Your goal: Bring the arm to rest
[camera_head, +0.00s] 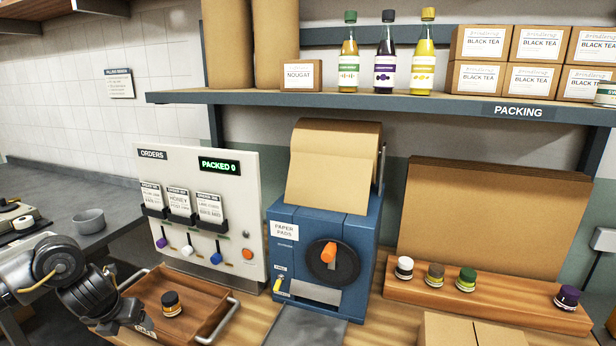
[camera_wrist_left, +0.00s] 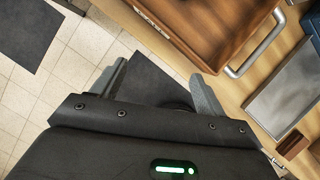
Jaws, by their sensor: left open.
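My left arm (camera_head: 60,270) comes in from the left edge in the head view, bent, with its wrist end by the left side of a wooden tray (camera_head: 222,311). In the left wrist view my left gripper (camera_wrist_left: 160,86) is open, its two grey fingers apart with nothing between them. Below it are a dark mat and the tiled floor, and the tray (camera_wrist_left: 215,62) lies beyond the fingers. A small dark jar with an orange band (camera_head: 171,304) stands in the tray, apart from the gripper. My right gripper is not in view.
A blue paper-pad machine (camera_head: 345,285) and a white orders board (camera_head: 250,200) stand behind the tray. Several small jars sit on a wooden ledge (camera_head: 510,309) at right. A grey bowl (camera_head: 89,221) is on the left counter. A shelf (camera_head: 400,103) with bottles and boxes runs above.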

